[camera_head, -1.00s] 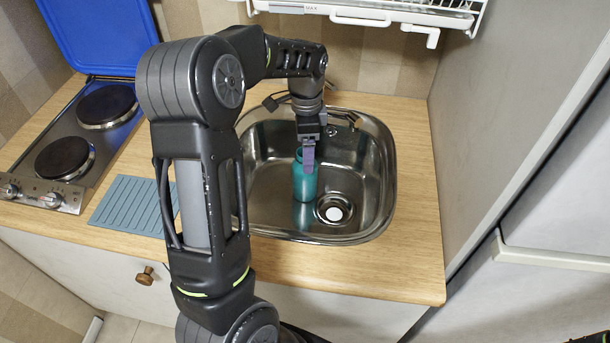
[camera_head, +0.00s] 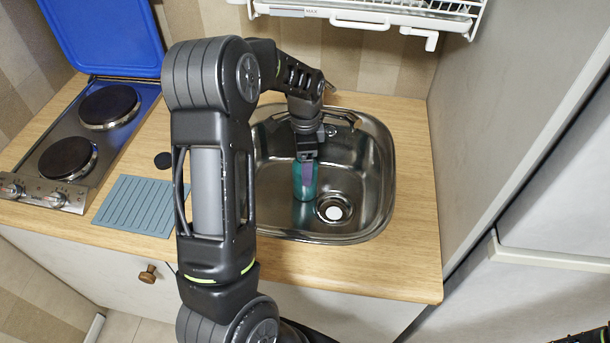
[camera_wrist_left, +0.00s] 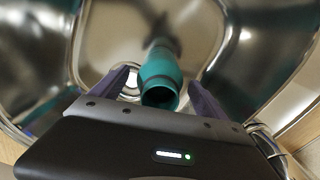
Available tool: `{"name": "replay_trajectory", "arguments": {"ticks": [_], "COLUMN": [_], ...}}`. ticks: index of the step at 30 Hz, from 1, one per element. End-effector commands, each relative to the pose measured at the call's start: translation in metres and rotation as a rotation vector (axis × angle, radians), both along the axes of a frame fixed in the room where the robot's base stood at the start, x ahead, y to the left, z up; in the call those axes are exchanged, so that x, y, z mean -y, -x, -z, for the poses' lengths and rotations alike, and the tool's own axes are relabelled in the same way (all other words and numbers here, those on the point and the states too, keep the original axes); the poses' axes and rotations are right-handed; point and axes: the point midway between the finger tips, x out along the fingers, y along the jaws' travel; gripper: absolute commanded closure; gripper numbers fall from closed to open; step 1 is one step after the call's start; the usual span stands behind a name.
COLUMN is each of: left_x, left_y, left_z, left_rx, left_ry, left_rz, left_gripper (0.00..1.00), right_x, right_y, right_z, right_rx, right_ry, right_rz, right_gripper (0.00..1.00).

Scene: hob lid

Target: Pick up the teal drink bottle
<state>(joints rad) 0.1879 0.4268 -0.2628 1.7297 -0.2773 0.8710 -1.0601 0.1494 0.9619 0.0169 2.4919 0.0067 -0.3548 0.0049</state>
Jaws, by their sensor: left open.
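The teal drink bottle (camera_head: 312,184) stands upright in the steel sink, left of the drain. In the left wrist view the bottle (camera_wrist_left: 160,78) shows its open mouth toward the camera. My left gripper (camera_head: 306,168) points down over the bottle and hides its top in the head view. In the wrist view its two purple fingers (camera_wrist_left: 158,88) are open, one on each side of the bottle's upper part. I cannot tell whether either finger touches it. My right gripper is not clearly in view; only a dark piece shows at the bottom right corner.
The sink (camera_head: 375,190) has raised walls around the bottle, with a faucet (camera_head: 343,115) at the back. A hob (camera_head: 80,150) with a raised blue lid (camera_head: 105,35) and a grey-blue ribbed mat (camera_head: 135,205) lie left. A white rack (camera_head: 375,14) hangs above.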

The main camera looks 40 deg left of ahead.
Motion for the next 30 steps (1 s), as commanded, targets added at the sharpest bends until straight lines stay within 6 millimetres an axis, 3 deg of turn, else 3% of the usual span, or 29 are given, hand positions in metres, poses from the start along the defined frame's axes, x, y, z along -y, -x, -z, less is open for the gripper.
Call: {"name": "replay_trajectory", "arguments": {"ticks": [9, 30], "left_x": [0.0001, 0.0001], "left_y": [-0.0001, -0.0001], "left_z": [-0.0003, -0.0003], "left_rx": [0.0, 0.0], "left_ry": [0.0, 0.0], "left_rz": [0.0, 0.0], "left_gripper": [0.15, 0.72], "right_x": [-0.0001, 0.0], "right_y": [0.0, -0.0001], "right_z": [0.0, -0.0001], "right_rx": [0.0, 0.0], "right_ry": [0.0, 0.0], "right_rz": [0.0, 0.0], "right_gripper": [0.19, 0.19]}}
